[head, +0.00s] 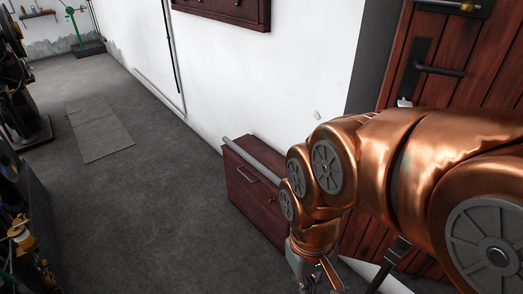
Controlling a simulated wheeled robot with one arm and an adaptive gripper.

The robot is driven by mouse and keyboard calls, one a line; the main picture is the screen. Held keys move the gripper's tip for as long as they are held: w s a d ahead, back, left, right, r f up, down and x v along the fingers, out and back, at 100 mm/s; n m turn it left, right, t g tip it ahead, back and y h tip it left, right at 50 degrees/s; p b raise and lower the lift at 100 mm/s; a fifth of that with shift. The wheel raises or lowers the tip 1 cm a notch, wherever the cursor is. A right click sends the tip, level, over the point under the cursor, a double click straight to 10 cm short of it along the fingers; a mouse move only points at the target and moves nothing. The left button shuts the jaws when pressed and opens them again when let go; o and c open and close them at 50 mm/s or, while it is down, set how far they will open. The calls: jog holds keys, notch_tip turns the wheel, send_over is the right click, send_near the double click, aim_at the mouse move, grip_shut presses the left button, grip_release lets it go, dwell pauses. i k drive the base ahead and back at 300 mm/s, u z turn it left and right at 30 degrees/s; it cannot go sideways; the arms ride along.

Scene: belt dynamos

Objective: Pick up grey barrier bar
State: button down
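A long grey bar (256,158), which appears to be the barrier bar, lies along the top of a dark red wooden cabinet (250,197) against the white wall. Its far end is in sight; its near end is hidden behind my copper arm. My gripper (322,276) is at the bottom of the head view, below and to the right of the visible part of the bar, apart from it in the picture. The fingers are small and cut off by the lower edge, so I cannot tell whether they are open or shut.
A wooden door (458,68) with a dark handle is at the right, partly behind my arm. Dark machinery (12,105) lines the left side. The grey floor (140,200) between it and the cabinet is clear, with a flat panel (99,127) farther back.

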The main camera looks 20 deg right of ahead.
aim_at(265, 171)
jog(key=z, duration=0.15)
jog(key=i, duration=0.35)
jog(key=u, duration=0.1)
jog(key=k, duration=0.45)
jog(key=u, duration=0.55)
jog(key=i, duration=1.65)
jog(key=z, duration=0.75)
jog(key=i, duration=0.6)
jog(key=z, duration=0.15)
